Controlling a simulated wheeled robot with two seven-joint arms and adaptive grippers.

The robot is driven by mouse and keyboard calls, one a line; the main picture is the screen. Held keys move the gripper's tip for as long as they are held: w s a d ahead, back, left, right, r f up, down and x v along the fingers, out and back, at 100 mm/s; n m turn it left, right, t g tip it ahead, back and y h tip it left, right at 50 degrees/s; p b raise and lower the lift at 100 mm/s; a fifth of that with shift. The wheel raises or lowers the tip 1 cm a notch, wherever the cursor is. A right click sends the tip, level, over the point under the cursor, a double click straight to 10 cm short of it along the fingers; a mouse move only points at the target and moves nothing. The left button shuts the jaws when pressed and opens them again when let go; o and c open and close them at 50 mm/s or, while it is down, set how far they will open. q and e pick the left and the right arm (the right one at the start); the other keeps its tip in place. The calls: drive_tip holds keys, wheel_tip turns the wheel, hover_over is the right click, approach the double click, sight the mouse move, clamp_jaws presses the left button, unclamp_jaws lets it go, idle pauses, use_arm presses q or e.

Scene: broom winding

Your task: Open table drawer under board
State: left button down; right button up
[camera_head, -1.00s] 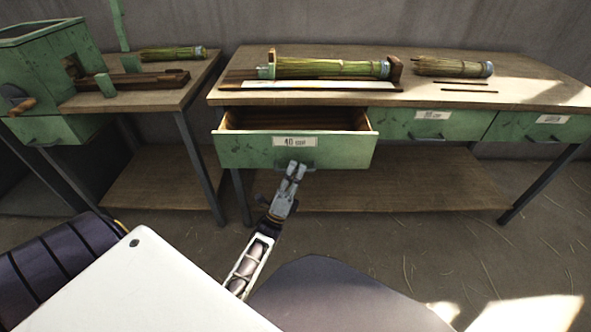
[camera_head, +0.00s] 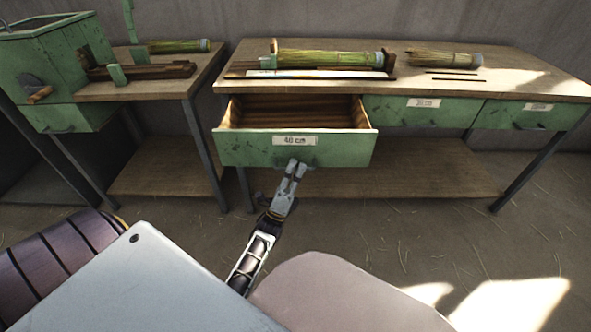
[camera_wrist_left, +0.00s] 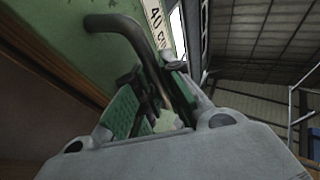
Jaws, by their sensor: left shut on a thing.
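The green drawer (camera_head: 240,150) labelled "40 cm" sits under the left part of the table's top and is pulled well out. Its wooden inside shows and looks empty. My left gripper (camera_head: 295,168) is at the front of the drawer, below the label. In the left wrist view, the gripper's fingers (camera_wrist_left: 150,100) are closed around the dark bent handle (camera_wrist_left: 128,30) on the green drawer front (camera_wrist_left: 60,25). My right gripper is not in view.
The table (camera_head: 530,85) has two shut drawers to the right, one of them here (camera_head: 420,113). A loose straw bundle (camera_head: 440,59) and thin rods lie on top. A green machine (camera_head: 50,65) stands on another table at left. The floor in front is clear.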

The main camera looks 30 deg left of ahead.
use_arm(q)
drive_tip(key=c, duration=1.8)
unclamp_jaws()
drive_tip(key=shift+v, duration=6)
drive_tip(key=shift+w+f, duration=0.1)
drive_tip(key=shift+w, duration=0.05)
